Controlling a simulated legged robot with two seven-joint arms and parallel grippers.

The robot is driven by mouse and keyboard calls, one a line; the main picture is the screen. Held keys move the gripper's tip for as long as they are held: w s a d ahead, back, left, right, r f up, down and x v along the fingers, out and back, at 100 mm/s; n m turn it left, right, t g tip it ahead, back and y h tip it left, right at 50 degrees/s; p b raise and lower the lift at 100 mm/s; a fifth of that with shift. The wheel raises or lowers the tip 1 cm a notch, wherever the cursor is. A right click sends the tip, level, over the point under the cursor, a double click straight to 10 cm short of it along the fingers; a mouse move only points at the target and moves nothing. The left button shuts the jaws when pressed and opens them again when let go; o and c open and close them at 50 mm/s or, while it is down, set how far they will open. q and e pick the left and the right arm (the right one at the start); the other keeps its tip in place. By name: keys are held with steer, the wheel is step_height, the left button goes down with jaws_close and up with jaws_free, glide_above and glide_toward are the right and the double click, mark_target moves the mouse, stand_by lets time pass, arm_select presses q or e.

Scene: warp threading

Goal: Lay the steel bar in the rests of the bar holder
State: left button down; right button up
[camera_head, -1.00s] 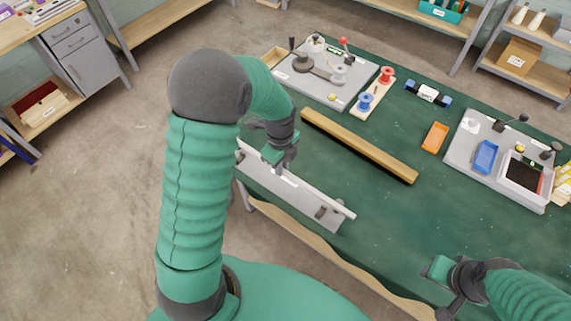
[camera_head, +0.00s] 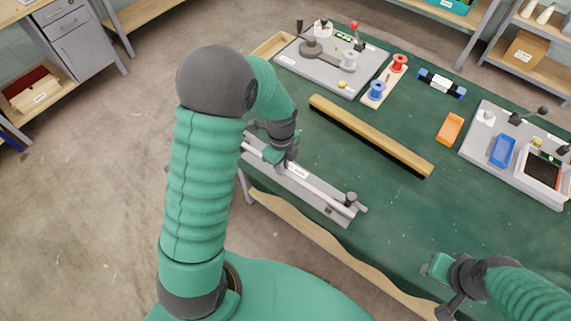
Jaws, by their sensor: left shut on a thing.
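The steel bar (camera_head: 318,192) is a long, thin, pale rod running from upper left to lower right along the near edge of the green table. My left gripper (camera_head: 280,158) is shut on the bar near its left part; the fingertips are partly hidden. The bar holder (camera_head: 301,172) is a long grey plate with a white label, at the table edge under and beside the bar. A dark knob (camera_head: 351,198) stands at its right end, close to the bar's end. I cannot tell whether the bar touches the rests. My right gripper (camera_head: 437,267) is apart, at the lower right; its jaws are unclear.
A long wooden-backed brush (camera_head: 370,135) lies behind the holder. Beyond it are a grey board with a crank (camera_head: 330,70), red and blue spools (camera_head: 385,82), an orange tray (camera_head: 450,128) and a right-hand board with a blue tray (camera_head: 502,150). The table's front middle is clear.

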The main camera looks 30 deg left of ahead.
arm_select(q)
steer(key=shift+a+f, duration=0.1)
steer(key=shift+f, duration=0.1)
steer(key=shift+d+r, duration=0.2)
steer(key=shift+d, duration=0.8)
steer(key=shift+a+f, duration=0.15)
steer(key=shift+a, duration=0.2)
steer(key=shift+a+f, duration=0.2)
steer(key=shift+a, duration=0.25)
steer(key=c, duration=1.8)
jaws_free()
steer(key=shift+d, duration=0.15)
steer(key=o, duration=0.5)
steer(key=shift+d+r, duration=0.1)
steer(key=shift+d, duration=0.25)
steer(key=shift+c, duration=0.2)
steer(key=shift+d, duration=0.1)
arm_select(e)
steer(key=shift+s+d+f, duration=0.1)
steer(key=shift+d+f, duration=0.15)
steer(key=shift+d, duration=0.25)
